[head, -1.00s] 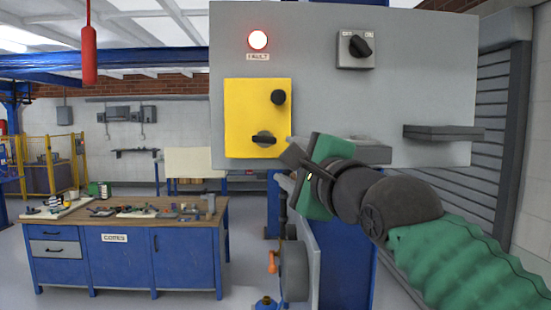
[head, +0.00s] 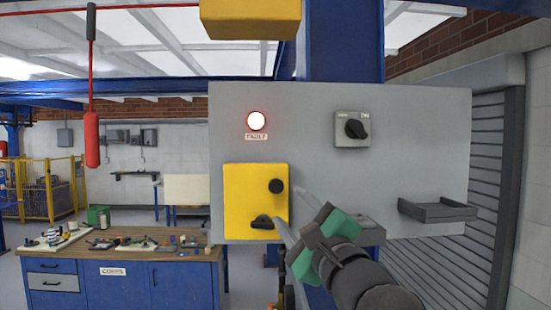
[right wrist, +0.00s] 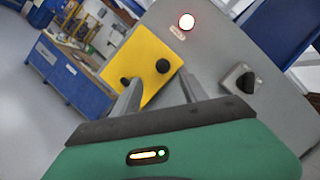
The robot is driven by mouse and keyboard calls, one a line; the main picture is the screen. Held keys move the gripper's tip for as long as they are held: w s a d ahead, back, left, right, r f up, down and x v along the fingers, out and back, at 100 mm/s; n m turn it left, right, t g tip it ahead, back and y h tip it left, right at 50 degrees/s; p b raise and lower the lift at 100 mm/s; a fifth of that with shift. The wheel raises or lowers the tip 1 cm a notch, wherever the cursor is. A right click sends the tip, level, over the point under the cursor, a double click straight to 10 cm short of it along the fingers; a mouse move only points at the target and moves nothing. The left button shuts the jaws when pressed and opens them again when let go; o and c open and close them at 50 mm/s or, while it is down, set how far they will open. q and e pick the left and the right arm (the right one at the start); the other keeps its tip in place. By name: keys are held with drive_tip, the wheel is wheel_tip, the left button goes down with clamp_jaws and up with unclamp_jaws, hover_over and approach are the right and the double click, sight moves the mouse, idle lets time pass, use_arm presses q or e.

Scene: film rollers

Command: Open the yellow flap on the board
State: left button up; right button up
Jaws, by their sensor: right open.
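The yellow flap (head: 241,201) lies closed against the lower left of the grey board (head: 315,190). It carries a round black knob (head: 276,186) at its upper right and a black handle (head: 262,222) near its lower edge. My right gripper (head: 288,205) is open and empty at the flap's right edge, its two fingers pointing up and left. In the right wrist view the flap (right wrist: 140,62) appears tilted beyond the fingers (right wrist: 160,80), with its knob (right wrist: 162,66) between them in the picture. I cannot tell whether a finger touches the flap. My left gripper is out of view.
A lit red fault lamp (head: 256,120) and a rotary switch (head: 352,129) sit higher on the board. A grey tray (head: 437,210) juts out at the right. A red pendant (head: 92,139) hangs at the left. A cluttered workbench (head: 110,270) stands behind.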

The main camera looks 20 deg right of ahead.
sight(277, 189)
drive_tip(key=p+x, duration=0.2)
drive_tip(key=x, duration=0.2)
drive_tip(key=p+x, duration=0.3)
drive_tip(key=x, duration=0.1)
drive_tip(key=d+p+x, duration=0.1)
drive_tip(key=p+x, duration=0.2)
drive_tip(key=x, duration=0.1)
drive_tip(key=shift+w+f, duration=0.1)
drive_tip(key=shift+f, duration=0.1)
drive_tip(key=shift+s+r, duration=0.1)
drive_tip(key=shift+s, duration=0.25)
drive_tip(key=shift+c, duration=1.4)
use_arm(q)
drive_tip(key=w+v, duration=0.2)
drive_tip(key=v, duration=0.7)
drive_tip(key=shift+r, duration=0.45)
use_arm(e)
clamp_jaws()
